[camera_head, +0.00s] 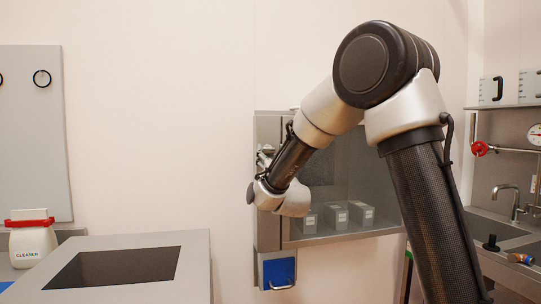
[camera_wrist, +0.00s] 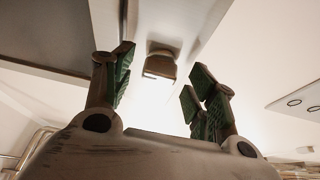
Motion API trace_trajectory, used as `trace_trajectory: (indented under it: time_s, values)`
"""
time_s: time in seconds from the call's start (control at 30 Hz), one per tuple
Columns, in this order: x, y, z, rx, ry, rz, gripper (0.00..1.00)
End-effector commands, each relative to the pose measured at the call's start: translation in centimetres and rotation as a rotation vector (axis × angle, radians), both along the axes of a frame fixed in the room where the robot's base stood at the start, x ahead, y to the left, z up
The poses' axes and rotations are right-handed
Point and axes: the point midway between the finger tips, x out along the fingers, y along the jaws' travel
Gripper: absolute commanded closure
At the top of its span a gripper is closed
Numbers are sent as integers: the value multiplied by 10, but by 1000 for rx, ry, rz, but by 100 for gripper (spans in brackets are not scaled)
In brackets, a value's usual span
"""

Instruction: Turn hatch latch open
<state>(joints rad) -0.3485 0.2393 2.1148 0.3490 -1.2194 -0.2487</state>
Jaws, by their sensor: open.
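In the wrist view, my gripper (camera_wrist: 160,75) is open, with green-padded fingers spread apart. A small brownish block (camera_wrist: 161,65), which may be the hatch latch, sits on a pale panel beyond and between the fingertips. It appears apart from both fingers, and nothing is held. In the head view, my arm reaches to the left edge of a grey wall cabinet (camera_head: 301,241). My wrist hides most of the gripper there. I cannot tell the latch's turn position.
The cabinet holds several small grey boxes (camera_head: 337,217). A blue bin (camera_head: 278,271) is below it. A grey worktop (camera_head: 195,262) with a dark panel and a red-topped cleaner container (camera_head: 32,241) are at left. A sink tap (camera_head: 508,198) is at right.

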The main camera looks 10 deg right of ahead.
Motion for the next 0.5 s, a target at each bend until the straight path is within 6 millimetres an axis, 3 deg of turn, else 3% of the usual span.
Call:
trace_trajectory:
  time_s: [0.5]
  values:
    - [-93,1,-39,-2,3,2,43]
